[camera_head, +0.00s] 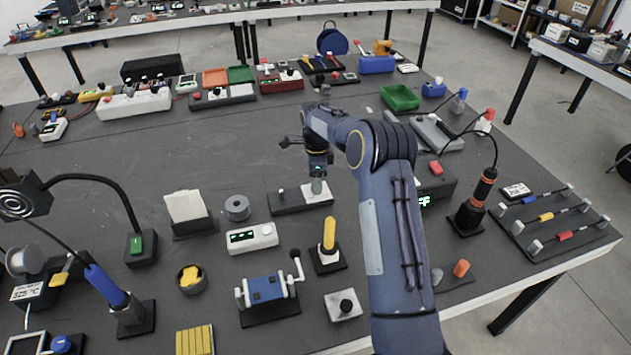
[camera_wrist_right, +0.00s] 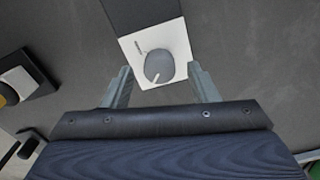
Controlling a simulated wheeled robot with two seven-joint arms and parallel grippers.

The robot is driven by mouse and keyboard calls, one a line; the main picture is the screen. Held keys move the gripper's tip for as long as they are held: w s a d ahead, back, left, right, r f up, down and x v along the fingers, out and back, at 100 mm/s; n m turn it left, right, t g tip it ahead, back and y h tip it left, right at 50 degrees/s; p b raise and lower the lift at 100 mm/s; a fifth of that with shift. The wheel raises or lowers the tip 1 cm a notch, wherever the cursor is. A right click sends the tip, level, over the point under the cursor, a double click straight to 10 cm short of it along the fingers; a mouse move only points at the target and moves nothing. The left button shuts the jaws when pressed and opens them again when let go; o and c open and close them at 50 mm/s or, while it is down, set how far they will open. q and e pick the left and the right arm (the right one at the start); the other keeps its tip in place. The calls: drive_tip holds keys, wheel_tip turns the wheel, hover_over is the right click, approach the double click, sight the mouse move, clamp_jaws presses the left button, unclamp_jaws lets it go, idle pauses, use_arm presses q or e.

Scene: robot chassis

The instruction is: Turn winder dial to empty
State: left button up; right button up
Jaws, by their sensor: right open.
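The dial (camera_wrist_right: 158,66) is a round grey knob on a white plate (camera_wrist_right: 180,30) at one end of a long dark base. A small pale line shows at the dial's lower edge in the wrist view, and a thin dark mark shows on the plate above left of it. I cannot read any label. In the head view the dark base (camera_head: 285,203) lies mid-table, with the dial mostly hidden by my right gripper (camera_head: 317,186). My right gripper is above the plate, pointing down, open, with its fingers either side of the dial. My left gripper is out of view.
A white box with a green display (camera_head: 252,238), a grey spool (camera_head: 237,208) and a yellow-handled stand (camera_head: 329,245) are close by. A blue cranked device (camera_head: 267,290) is nearer the front. Bare dark tabletop (camera_head: 220,150) lies behind and left of the base.

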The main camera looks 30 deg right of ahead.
drive_tip(key=shift+f, duration=0.75)
drive_tip(key=c, duration=1)
